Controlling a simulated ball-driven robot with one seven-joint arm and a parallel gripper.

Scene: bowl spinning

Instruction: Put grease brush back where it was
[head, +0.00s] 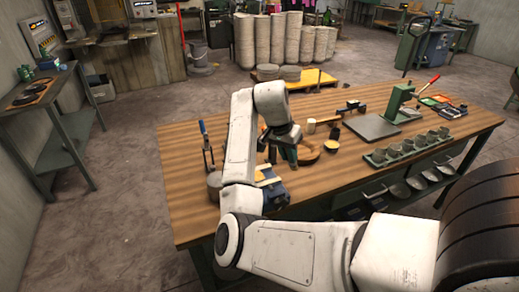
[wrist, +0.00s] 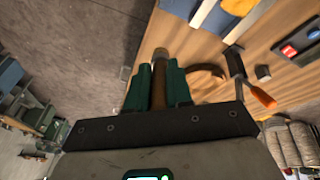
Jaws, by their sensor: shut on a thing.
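My gripper (wrist: 160,88) is shut, with its green fingers on either side of a brown wooden thing (wrist: 160,72), which looks like the grease brush's handle. Its bristle end does not show clearly. In the head view my gripper (head: 288,152) points down over the middle of the wooden table (head: 190,165). The brush cannot be made out there. A curved wooden piece (head: 309,154), like a bowl or ring, lies right beside the gripper; it also shows in the wrist view (wrist: 210,72), right of the fingers.
A small dark-topped cup (head: 332,146), a grey plate (head: 371,126) with a green press (head: 403,98), and a row of small cups (head: 408,148) stand to the right.

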